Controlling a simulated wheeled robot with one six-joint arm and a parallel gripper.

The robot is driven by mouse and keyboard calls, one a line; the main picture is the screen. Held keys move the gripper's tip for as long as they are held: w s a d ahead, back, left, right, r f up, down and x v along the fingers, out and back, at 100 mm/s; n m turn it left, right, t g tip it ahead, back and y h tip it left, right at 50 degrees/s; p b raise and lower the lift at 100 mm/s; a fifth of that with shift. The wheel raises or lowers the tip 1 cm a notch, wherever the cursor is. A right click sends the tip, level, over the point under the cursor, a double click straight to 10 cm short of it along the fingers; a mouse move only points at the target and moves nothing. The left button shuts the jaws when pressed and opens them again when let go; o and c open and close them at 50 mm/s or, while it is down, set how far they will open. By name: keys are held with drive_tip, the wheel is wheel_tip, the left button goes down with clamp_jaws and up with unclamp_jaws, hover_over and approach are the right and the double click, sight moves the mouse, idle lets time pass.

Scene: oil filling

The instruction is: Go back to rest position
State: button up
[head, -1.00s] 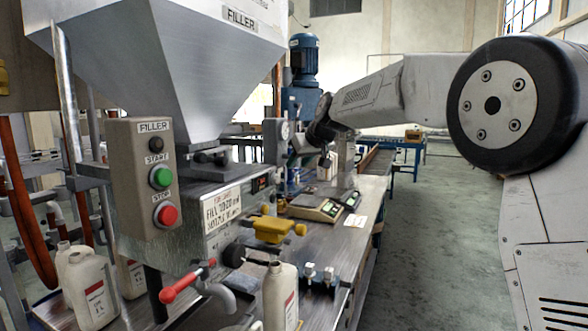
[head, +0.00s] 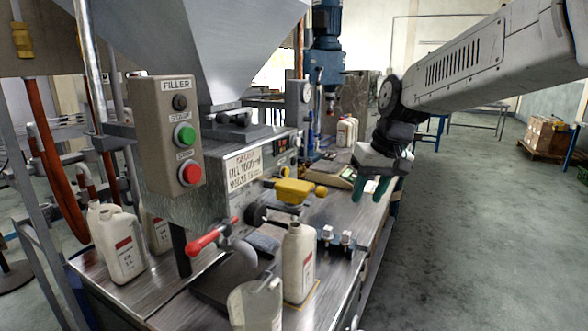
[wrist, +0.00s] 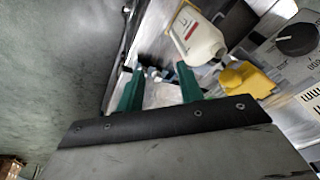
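My gripper (head: 374,188) is at the right edge of the bench, above its far half, with green fingers pointing down. In the wrist view the two green fingers (wrist: 158,88) stand apart with nothing held between them. A cream bottle with a red and white label (head: 299,265) stands upright at the front of the filler, beside its nozzle. A bottle also shows beyond the fingers in the wrist view (wrist: 199,36). The grey filler hopper (head: 215,50) and the control box with green and red buttons (head: 165,130) are at the left.
Several cream bottles (head: 122,245) stand at the bench's left. A scale (head: 335,174) lies on the bench (head: 330,215) near my gripper. The floor (head: 470,225) to the right is open. Boxes on a pallet (head: 548,137) stand far right.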

drive_tip(key=s+d+f+m, duration=0.1)
drive_tip(key=s+d, duration=0.2)
drive_tip(key=s, duration=0.7)
drive_tip(key=s+d+f+h, duration=0.1)
drive_tip(key=s+d, duration=0.3)
drive_tip(key=s, duration=0.7)
drive_tip(key=s+d+f+m+g+h, duration=0.1)
drive_tip(key=s+d+f, duration=0.2)
drive_tip(key=s, duration=0.8)
drive_tip(key=shift+s+d+m, duration=0.15)
drive_tip(key=shift+s+m, duration=0.05)
drive_tip(key=shift+m, duration=0.1)
